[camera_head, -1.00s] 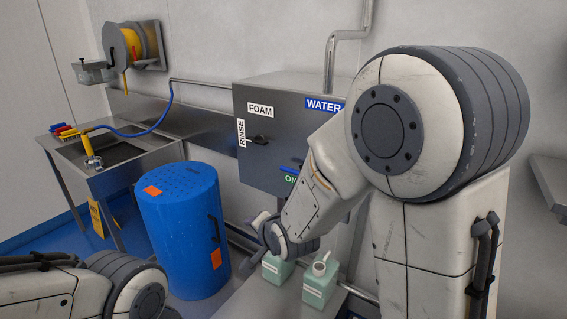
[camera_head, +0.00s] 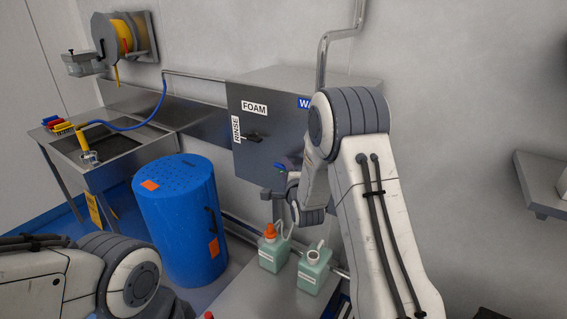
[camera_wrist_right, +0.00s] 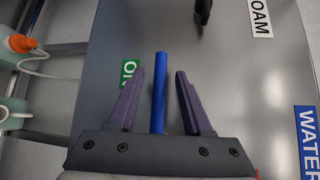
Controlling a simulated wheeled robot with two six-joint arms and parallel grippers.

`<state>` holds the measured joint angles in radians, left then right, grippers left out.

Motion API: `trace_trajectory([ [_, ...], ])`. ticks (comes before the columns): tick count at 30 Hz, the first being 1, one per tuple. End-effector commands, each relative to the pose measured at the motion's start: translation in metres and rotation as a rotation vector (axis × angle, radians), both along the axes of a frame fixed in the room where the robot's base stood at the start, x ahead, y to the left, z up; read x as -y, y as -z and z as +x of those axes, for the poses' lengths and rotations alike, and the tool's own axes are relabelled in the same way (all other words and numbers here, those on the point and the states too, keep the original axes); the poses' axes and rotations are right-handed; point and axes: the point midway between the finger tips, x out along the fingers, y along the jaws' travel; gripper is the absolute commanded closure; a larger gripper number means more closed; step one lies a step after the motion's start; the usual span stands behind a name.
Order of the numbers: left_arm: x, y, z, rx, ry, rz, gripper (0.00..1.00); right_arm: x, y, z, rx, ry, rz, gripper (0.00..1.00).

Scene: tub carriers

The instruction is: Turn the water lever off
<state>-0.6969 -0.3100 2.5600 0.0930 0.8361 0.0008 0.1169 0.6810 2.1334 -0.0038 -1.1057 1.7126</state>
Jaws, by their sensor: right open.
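The blue water lever (camera_head: 281,166) is on the front of the grey steel box (camera_head: 246,167), low on its right side; its far end is partly covered by my arm. In the right wrist view the blue lever (camera_wrist_right: 159,92) stands between the two dark fingers of my right gripper (camera_wrist_right: 160,74). The gripper is open, with a gap visible on each side of the lever. A green ON label (camera_wrist_right: 130,72) is partly behind the left finger. My left gripper is out of view.
A black knob (camera_head: 254,136) sits by the FOAM and RINSE labels. The WATER label (camera_wrist_right: 308,140) is partly hidden in the head view. Two green jugs (camera_head: 314,272) stand below the box. A blue barrel (camera_head: 180,225) is left, before the steel sink (camera_head: 110,163).

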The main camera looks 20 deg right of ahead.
Motion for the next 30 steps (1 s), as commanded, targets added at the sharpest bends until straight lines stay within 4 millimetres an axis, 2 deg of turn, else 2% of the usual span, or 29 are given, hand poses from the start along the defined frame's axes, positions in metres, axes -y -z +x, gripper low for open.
trace_trajectory([
  [6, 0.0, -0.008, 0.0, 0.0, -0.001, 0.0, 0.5, 0.002, 0.002, 0.018, -0.001, 0.0, -0.001, 0.5],
  [15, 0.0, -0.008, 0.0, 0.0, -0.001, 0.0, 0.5, 0.002, 0.003, 0.02, 0.0, 0.0, -0.001, 0.5],
  [19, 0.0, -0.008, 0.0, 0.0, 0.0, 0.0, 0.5, 0.002, 0.003, 0.02, 0.0, 0.0, -0.001, 1.0],
  [30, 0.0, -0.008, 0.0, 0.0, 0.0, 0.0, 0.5, 0.002, 0.003, 0.02, -0.001, 0.0, -0.001, 1.0],
])
